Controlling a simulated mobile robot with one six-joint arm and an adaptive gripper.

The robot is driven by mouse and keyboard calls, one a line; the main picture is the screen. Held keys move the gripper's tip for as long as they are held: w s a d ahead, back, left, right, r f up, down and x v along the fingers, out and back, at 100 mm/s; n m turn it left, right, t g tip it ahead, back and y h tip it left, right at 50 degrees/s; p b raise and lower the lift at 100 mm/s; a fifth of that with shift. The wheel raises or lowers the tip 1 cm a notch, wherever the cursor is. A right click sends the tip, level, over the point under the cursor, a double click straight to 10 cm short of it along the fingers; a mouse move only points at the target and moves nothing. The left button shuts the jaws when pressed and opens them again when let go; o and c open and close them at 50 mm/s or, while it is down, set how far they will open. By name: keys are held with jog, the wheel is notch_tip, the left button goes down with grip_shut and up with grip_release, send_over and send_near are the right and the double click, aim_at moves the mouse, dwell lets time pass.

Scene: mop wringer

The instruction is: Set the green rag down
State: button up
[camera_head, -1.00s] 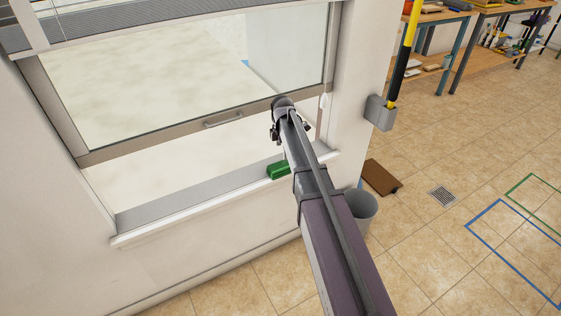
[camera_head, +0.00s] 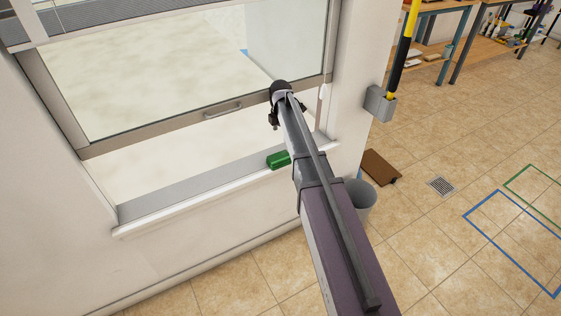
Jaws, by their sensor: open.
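The green rag (camera_head: 278,159), a small folded green block, lies on the window sill (camera_head: 190,192) near its right end, just left of my arm. My gripper (camera_head: 274,118) is at the far end of the arm, in front of the window's lower opening and above the rag in the picture. It is open and apart from the rag. My arm and wrist hide part of the gripper and the right part of the sill.
The raised window sash (camera_head: 222,110) has a bar handle just left of my gripper. A grey bin (camera_head: 361,196) and a brown board (camera_head: 380,168) are on the floor. A grey wall holder (camera_head: 380,104) carries a yellow-black pole.

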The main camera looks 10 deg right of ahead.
aim_at(279, 156)
jog(key=shift+f+b, duration=3.5)
jog(key=shift+f, duration=0.3)
jog(key=shift+f, duration=0.1)
jog(key=shift+w+a+f+b, duration=0.1)
jog(key=shift+f+b, duration=1.15)
jog(key=shift+b, duration=0.1)
jog(key=shift+a+f+b, duration=0.1)
jog(key=shift+f+b, duration=1.15)
jog(key=shift+b, duration=0.05)
jog(key=c, duration=0.9)
jog(key=shift+r, duration=0.15)
